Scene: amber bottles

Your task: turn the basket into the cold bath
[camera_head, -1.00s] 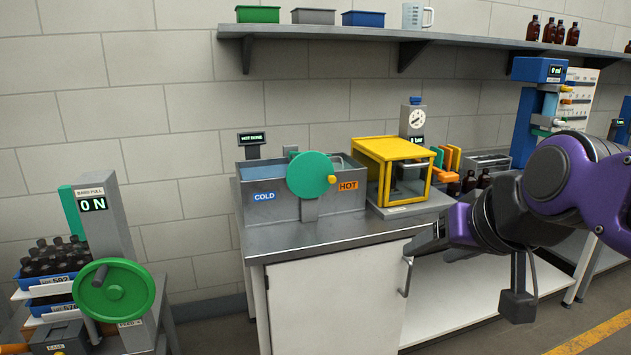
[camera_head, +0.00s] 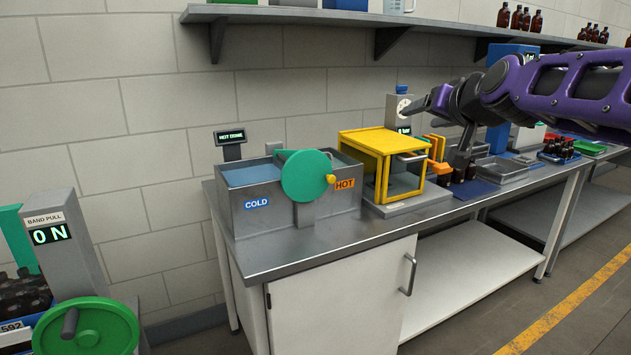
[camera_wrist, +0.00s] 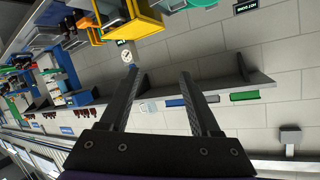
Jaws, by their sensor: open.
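The bath (camera_head: 330,213) is a grey metal tank on the bench, with a blue COLD label (camera_head: 257,203) on its left and an orange HOT label (camera_head: 345,184) on its right. Bluish liquid (camera_head: 250,173) shows in the cold side. A green disc (camera_head: 307,176) with a yellow knob (camera_head: 331,179) stands at the tank's front; the knob points right, to the HOT side. I cannot make out the basket inside. My gripper (camera_head: 425,104) is right of the tank and above the yellow frame, apart from both. In the wrist view my gripper (camera_wrist: 158,75) is open with nothing between its fingers.
A yellow-framed box (camera_head: 385,150) stands right of the bath, with a gauge (camera_head: 402,108) behind. A display (camera_head: 230,138) reads HOT DONE. A shelf (camera_head: 300,16) runs above. A green handwheel (camera_head: 87,328) is at lower left. The bench front (camera_head: 290,258) is clear.

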